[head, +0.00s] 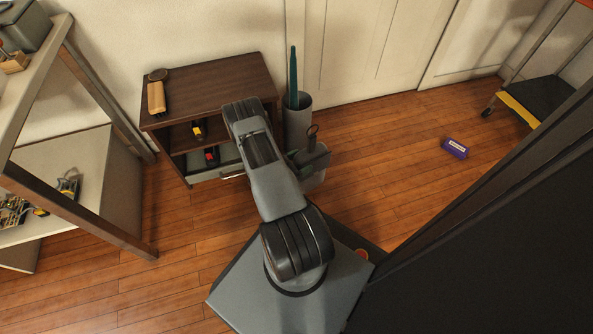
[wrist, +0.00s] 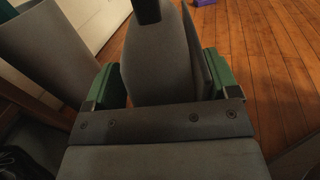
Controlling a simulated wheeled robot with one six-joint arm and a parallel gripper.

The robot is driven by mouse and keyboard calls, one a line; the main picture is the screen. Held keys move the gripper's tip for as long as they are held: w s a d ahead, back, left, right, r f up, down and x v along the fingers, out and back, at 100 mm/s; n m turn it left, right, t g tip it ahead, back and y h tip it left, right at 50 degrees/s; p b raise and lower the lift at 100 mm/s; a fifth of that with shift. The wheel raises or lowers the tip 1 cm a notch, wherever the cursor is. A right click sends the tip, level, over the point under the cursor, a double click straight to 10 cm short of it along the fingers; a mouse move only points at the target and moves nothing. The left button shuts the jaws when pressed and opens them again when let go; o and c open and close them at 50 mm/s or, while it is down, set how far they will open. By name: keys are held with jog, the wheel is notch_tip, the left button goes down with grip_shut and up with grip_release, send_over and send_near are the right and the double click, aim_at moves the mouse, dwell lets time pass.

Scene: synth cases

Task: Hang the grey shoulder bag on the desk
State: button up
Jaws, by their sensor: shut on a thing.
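The grey shoulder bag (head: 314,157) is in my gripper (wrist: 160,85), just right of my arm in the head view. A dark loop stands up from its top. In the wrist view the bag (wrist: 158,55) fills the space between the two green fingers, which are shut on it. My arm hides part of the bag and most of the gripper in the head view. The dark brown desk (head: 222,83) stands against the wall, left of and behind the bag. The bag is apart from its top. I cannot make out a hook on it.
A grey bin (head: 297,124) with a tall green thing (head: 293,75) stands between desk and bag. A tan-handled object (head: 156,97) lies on the desk top. A workbench (head: 75,165) is at left.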

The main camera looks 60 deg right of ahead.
jog(key=shift+w+a+f+b, duration=0.1)
jog(key=shift+w+f+b, duration=0.25)
jog(key=shift+f, duration=0.4)
jog(key=shift+w+a+f+b, duration=0.1)
jog(key=shift+w+f+b, duration=0.1)
jog(key=shift+f+b, duration=0.45)
jog(key=shift+w+f+b, duration=0.2)
jog(key=shift+w+f, duration=0.1)
jog(key=shift+f, duration=0.75)
jog(key=o, duration=1.4)
jog(key=shift+c, duration=0.2)
jog(key=shift+f, duration=0.1)
